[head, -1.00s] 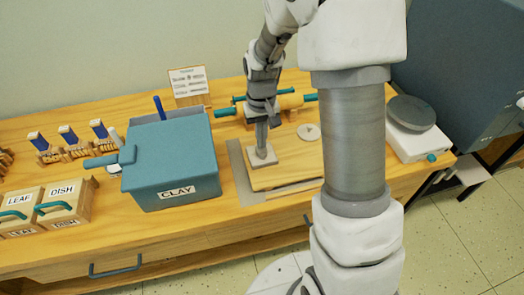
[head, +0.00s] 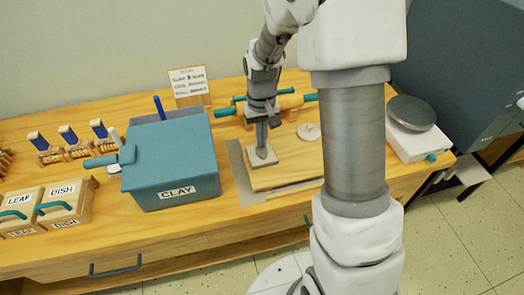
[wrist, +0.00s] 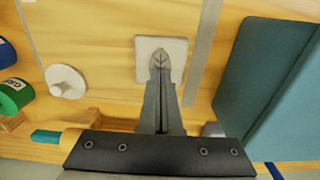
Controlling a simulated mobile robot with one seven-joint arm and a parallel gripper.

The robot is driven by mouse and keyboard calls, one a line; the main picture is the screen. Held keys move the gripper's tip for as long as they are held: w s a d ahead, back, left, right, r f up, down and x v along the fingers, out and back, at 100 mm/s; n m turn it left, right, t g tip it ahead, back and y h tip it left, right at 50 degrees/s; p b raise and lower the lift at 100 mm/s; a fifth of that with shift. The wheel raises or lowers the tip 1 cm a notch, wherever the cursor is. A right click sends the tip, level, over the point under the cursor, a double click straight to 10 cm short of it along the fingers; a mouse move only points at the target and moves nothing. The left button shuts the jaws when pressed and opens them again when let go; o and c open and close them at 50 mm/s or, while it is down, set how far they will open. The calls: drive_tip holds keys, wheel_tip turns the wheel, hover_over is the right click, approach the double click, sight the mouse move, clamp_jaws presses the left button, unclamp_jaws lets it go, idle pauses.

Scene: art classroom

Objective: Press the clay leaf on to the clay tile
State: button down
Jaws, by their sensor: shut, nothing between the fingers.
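The clay tile (head: 258,161) is a pale square lying flat on the wooden board, and it also shows in the wrist view (wrist: 180,56). The clay leaf (wrist: 160,60) is a small grey, pointed shape with vein lines on the tile, right at my fingertips. I cannot make it out in the head view. My gripper (head: 262,149) points down over the tile. In the wrist view its fingers (wrist: 160,82) are closed together with nothing between them. The tips appear to touch or nearly touch the leaf; the exact contact is hidden.
The blue CLAY box (head: 165,165) stands close left of the board (head: 290,176). A pale knobbed disc (head: 308,131) lies right of the tile. A rolling pin (head: 288,102) lies behind. LEAF and DISH boxes (head: 68,205) are far left; a scale (head: 415,140) is at right.

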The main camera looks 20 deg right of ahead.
sight(262, 150)
drive_tip(key=shift+f, duration=0.15)
idle(0.3)
drive_tip(key=shift+f+b, duration=0.6)
drive_tip(key=shift+f, duration=0.05)
drive_tip(key=shift+r, duration=0.15)
wheel_tip(262, 150, up, 9)
drive_tip(key=p, duration=0.6)
drive_tip(key=shift+p, duration=0.4)
